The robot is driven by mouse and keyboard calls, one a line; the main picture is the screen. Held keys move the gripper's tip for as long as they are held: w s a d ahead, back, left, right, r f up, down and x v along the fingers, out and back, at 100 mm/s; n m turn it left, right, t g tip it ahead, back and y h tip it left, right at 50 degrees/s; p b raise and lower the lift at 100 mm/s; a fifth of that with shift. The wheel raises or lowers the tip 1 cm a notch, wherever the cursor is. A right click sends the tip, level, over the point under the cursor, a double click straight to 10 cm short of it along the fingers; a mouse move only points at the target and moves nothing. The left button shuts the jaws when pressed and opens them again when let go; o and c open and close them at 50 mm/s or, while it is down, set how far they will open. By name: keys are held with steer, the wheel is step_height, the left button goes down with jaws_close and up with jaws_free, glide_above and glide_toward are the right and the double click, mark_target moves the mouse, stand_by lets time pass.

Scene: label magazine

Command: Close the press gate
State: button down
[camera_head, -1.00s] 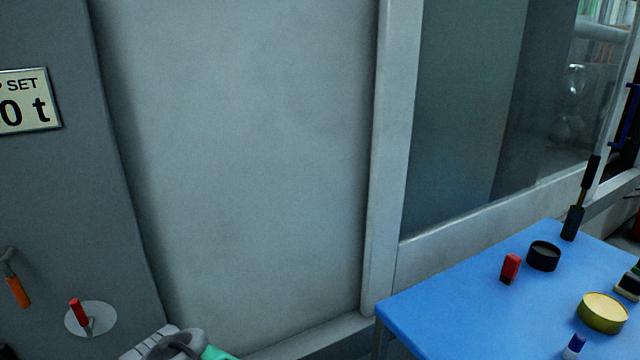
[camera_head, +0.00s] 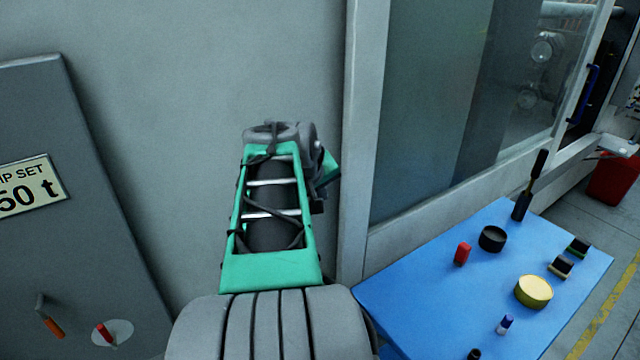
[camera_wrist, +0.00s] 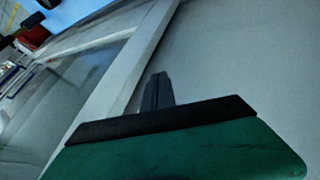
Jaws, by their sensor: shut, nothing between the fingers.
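The press gate (camera_head: 440,110) is a large clear panel in a pale grey frame, at the upper right of the head view. A dark blue upright handle (camera_head: 588,90) is near its right end, with a dark gap around and beyond it. The gate's panel also shows at the left of the wrist view (camera_wrist: 65,95). My gripper (camera_wrist: 158,88) is shut and empty in the wrist view, in front of the plain grey press wall. In the head view my arm hides most of it. It is left of the gate, well apart from the handle.
A blue table (camera_head: 420,270) stands before the gate, with a red item (camera_head: 462,253), a black round tin (camera_head: 492,239), a yellow tin (camera_head: 533,292) and a tall dark tool (camera_head: 524,195). A grey panel (camera_head: 60,120) with levers is at left. A red bin (camera_head: 612,180) stands far right.

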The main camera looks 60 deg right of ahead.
mark_target(340, 201)
steer(key=shift+s+d+f+p, duration=0.2)
steer(key=shift+d+f+p, duration=0.35)
steer(key=shift+d, duration=0.55)
steer(key=shift+s+d+f+p, duration=0.2)
steer(key=shift+d+f, duration=0.6)
steer(key=shift+d, duration=0.25)
steer(key=shift+s+d+f+p, duration=0.2)
steer(key=shift+d+f+p, duration=0.35)
steer(key=shift+d, duration=0.55)
steer(key=shift+f, duration=0.1)
